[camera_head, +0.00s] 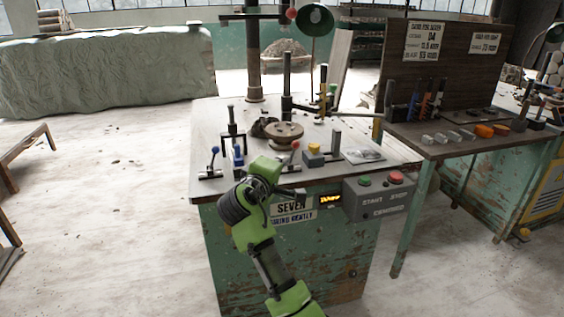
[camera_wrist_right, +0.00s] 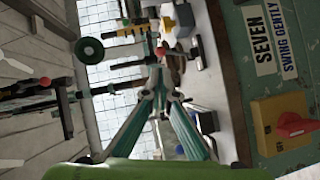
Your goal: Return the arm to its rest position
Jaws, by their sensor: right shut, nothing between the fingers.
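My right arm, green and dark grey, rises from the bottom of the head view in front of the workbench (camera_head: 345,255). Its right gripper (camera_head: 292,193) points to the right close to the bench's front edge, partly hidden by its own wrist. In the right wrist view the fingers of the right gripper (camera_wrist_right: 160,72) come together at the tips with nothing visible between them. My left arm and gripper are not in view.
The bench carries a round wheel (camera_head: 284,131), small levers and a post. A start/stop box (camera_head: 380,195) sticks out at its front. A red knob (camera_wrist_right: 295,125) shows in the wrist view. Open floor (camera_head: 110,230) lies to the left.

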